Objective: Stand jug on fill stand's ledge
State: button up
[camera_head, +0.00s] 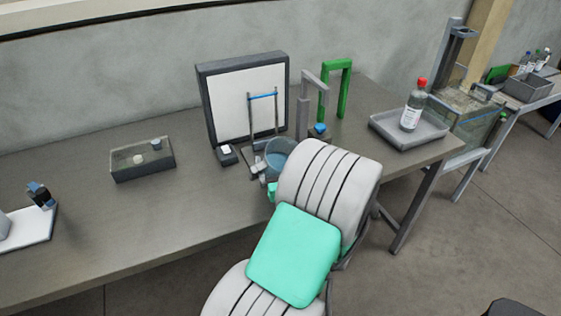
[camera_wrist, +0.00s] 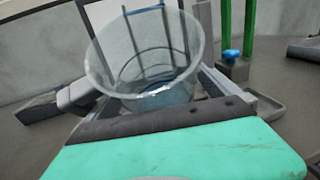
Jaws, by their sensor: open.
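The clear jug (camera_head: 279,150), with bluish contents, is on the table in front of the white panel. It is partly hidden behind my arm in the head view. In the wrist view the jug (camera_wrist: 145,52) fills the upper middle, with its wide rim toward the camera. My gripper (camera_wrist: 158,92) is open, with its fingers at either side of the jug's lower part; contact is not clear. In the head view my gripper (camera_head: 264,170) is mostly hidden by the arm. A two-post frame with a blue crossbar (camera_head: 263,96) stands behind the jug. I cannot tell which part is the fill stand's ledge.
A grey arch (camera_head: 313,77) and a green arch (camera_head: 347,66) stand right of the panel (camera_head: 211,105). A grey tray (camera_head: 376,123) holds a red-capped bottle (camera_head: 413,108). A clear bin (camera_head: 121,172) lies left. The table between bin and front edge is free.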

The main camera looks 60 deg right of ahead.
jog(key=b+v, duration=0.2)
jog(key=v, duration=0.6)
jog(key=shift+c, duration=0.4)
jog(key=shift+d, duration=0.1)
jog(key=c, duration=1.6)
